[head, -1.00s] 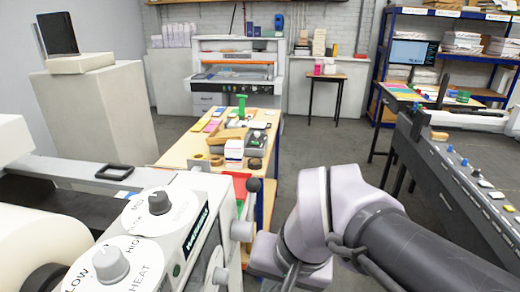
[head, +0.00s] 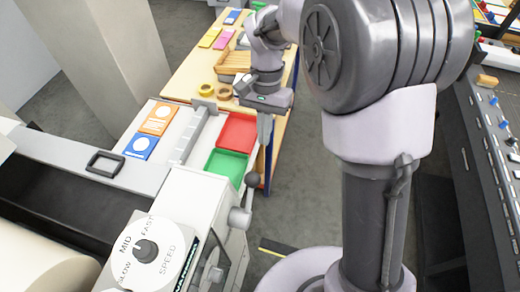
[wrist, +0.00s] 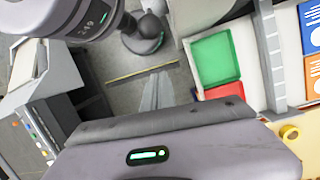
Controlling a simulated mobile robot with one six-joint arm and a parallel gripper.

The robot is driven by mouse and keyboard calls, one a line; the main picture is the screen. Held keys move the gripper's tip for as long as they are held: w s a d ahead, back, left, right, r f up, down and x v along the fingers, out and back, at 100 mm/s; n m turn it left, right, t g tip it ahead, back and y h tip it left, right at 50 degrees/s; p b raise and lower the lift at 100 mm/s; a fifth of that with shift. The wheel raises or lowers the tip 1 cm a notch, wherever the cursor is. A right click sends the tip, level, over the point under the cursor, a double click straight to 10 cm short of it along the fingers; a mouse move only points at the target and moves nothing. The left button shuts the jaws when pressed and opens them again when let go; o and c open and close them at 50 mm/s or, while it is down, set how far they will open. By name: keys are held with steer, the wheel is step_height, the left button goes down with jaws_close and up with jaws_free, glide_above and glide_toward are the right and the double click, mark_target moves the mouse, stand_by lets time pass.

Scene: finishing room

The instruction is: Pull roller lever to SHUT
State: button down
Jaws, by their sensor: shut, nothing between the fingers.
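The roller lever (head: 252,180) has a black ball knob on a short pale arm and stands upright from a grey hub at the right end of the white roller machine (head: 205,205). No SHUT marking is readable. My gripper (head: 265,140) is shut and empty, fingers pointing down, above and behind the knob in the head view and apart from it. In the wrist view its slim grey fingers (wrist: 155,92) lie together over the floor.
A red tray (head: 238,132) and a green tray (head: 226,164) lie left of my gripper. Orange and blue cards (head: 140,146) lie on the machine's feed table. A wooden table (head: 190,75) stands behind. A dark console (head: 490,150) runs along the right. The floor between is clear.

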steer(key=s+a+f, duration=0.2)
steer(key=s+f, duration=0.3)
steer(key=f, duration=0.1)
steer(key=shift+f, duration=0.3)
steer(key=shift+s+a+r+b, duration=0.1)
steer(key=shift+s+b, duration=0.15)
steer(key=shift+b, duration=0.2)
steer(key=s+a+r+t+h+b, duration=0.1)
steer(key=s+a+t+b, duration=0.1)
steer(key=s+b, duration=0.5)
steer(key=s+a+r+t+h+b, duration=0.1)
steer(key=s+a+r+t+b, duration=0.1)
steer(key=s+b, duration=0.4)
steer(key=shift+s+a+r+t+b, duration=0.3)
steer(key=shift+s+a+t, duration=0.4)
steer(key=shift+s+t, duration=0.5)
